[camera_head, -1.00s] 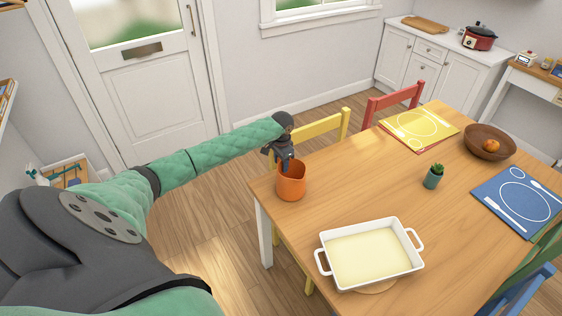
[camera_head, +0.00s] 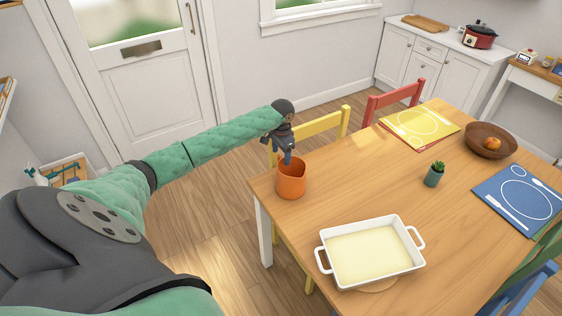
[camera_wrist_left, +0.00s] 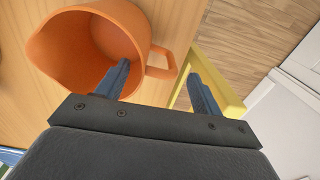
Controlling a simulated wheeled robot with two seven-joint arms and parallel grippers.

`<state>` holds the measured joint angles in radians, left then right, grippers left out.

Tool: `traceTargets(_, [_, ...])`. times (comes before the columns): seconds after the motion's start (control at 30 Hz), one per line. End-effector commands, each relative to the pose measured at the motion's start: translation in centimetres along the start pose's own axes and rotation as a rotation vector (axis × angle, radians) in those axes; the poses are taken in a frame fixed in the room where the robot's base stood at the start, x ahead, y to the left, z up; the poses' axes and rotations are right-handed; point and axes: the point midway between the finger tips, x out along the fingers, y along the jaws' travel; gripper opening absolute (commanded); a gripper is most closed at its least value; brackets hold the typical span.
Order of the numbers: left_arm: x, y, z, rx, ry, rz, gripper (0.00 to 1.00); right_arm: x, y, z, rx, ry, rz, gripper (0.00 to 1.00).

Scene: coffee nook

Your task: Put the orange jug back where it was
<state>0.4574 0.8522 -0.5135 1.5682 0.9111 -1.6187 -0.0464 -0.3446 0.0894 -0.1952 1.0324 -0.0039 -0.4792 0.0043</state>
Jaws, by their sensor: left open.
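The orange jug (camera_head: 291,181) stands upright on the wooden table near its left corner. It also shows large in the left wrist view (camera_wrist_left: 62,52), with its handle (camera_wrist_left: 161,62) towards the right. My left gripper (camera_head: 287,160) is at the jug's rim, above the table corner. In the left wrist view its two blue fingers (camera_wrist_left: 160,82) are apart. One finger overlaps the jug's mouth and the other is outside, beyond the handle side. I cannot tell whether the fingers touch the jug. My right gripper is not in view.
A white baking dish (camera_head: 415,266) sits at the table's front. A small potted plant (camera_head: 434,175), a wooden bowl (camera_head: 474,148) with an orange fruit, and yellow (camera_head: 447,128) and blue (camera_head: 487,207) placemats are farther right. A yellow chair (camera_head: 322,123) stands close behind my gripper.

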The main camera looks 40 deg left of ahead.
Motion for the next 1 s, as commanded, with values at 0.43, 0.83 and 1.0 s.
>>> traceTargets(0.43, [-7.3, 0.0, -0.1, 0.001, 0.002, -0.001, 0.67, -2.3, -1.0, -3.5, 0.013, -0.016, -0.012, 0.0])
traceTargets(0.83, [-8.3, 0.0, 0.0, 0.0, 0.0, 0.001, 0.67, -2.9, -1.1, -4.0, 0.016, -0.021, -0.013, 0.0])
traceTargets(1.0, [-8.3, 0.0, 0.0, 0.0, 0.0, 0.001, 0.67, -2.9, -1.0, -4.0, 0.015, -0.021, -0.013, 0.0])
